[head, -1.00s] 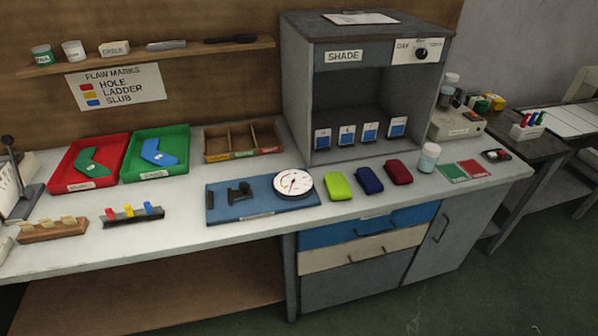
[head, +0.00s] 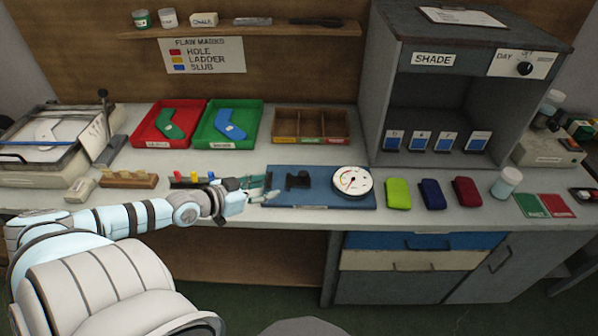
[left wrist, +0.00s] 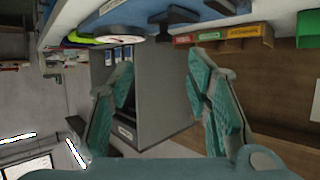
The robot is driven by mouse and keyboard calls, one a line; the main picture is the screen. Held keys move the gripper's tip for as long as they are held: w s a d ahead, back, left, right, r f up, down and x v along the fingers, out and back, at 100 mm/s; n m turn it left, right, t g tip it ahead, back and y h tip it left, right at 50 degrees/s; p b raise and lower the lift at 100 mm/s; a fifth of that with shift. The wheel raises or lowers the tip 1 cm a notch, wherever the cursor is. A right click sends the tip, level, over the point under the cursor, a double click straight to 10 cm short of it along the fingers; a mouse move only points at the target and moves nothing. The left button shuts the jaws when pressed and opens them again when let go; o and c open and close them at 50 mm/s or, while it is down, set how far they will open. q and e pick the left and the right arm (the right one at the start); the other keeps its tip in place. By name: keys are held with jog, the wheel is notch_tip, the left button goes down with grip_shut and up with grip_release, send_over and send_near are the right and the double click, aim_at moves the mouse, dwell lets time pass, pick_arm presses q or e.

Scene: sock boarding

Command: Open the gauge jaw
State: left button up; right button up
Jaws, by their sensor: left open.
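The gauge is a blue base plate (head: 330,201) on the bench with a round white dial (head: 352,182) at its right and a small black jaw (head: 297,181) left of the dial. In the left wrist view, turned sideways, the dial (left wrist: 124,34) and black jaw (left wrist: 176,15) show near the top edge. My left gripper (head: 263,188) is open and empty at the left end of the plate, its fingers pointing right toward the jaw. Its two teal fingers (left wrist: 163,75) stand wide apart in the left wrist view. The plate's left end is partly hidden by the fingers. My right gripper is out of view.
Green (head: 397,193), blue (head: 432,194) and red (head: 467,192) pads lie right of the gauge. Red (head: 147,138) and green (head: 214,142) trays and a divided wooden box (head: 311,138) stand behind. A rack with coloured tabs (head: 190,179) is behind my left forearm.

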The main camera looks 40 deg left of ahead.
pick_arm(q)
jog(key=b, duration=0.5)
send_near(300, 175)
jog(key=shift+f, duration=0.45)
jog(key=b+x, duration=0.1)
jog(key=x, duration=0.1)
jog(key=b+x, duration=0.1)
jog(key=x, duration=0.2)
jog(key=b+x, duration=0.1)
jog(key=x, duration=0.2)
jog(key=shift+w+r, duration=0.15)
jog(key=shift+r, duration=0.15)
jog(key=shift+w+d+f, duration=0.1)
jog(key=shift+w+d, duration=0.05)
jog(key=shift+w, duration=0.35)
jog(key=shift+c, duration=0.5)
grip_shut()
jog(key=shift+s, duration=0.1)
